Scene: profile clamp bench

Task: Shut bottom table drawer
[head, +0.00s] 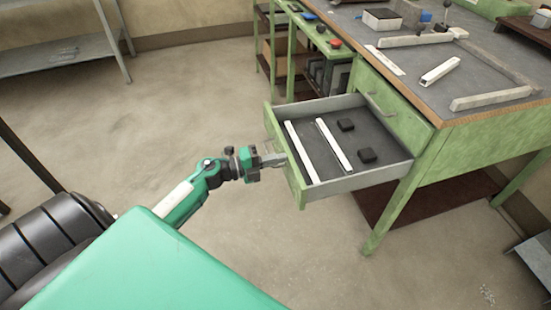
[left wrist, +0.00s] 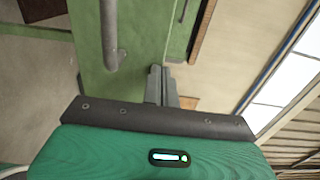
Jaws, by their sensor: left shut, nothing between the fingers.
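The bottom drawer (head: 378,180) of the green table stands pulled far out in the head view. Its green front panel (head: 296,187) faces my left arm. My left gripper (head: 281,159) is at this panel, fingers shut and empty, pointing at it. In the left wrist view the shut fingertips (left wrist: 160,70) are over or against the green panel (left wrist: 140,40), beside the grey bar handle (left wrist: 110,38). I cannot tell whether they touch the panel. My right gripper is out of view.
The drawer holds white strips (head: 333,144) and black blocks (head: 367,155). A closed upper drawer (head: 398,118) sits above it. The tabletop (head: 480,75) carries profiles and boxes. A green shelf unit (head: 290,60) stands behind. The floor (head: 190,90) left of the drawer is clear.

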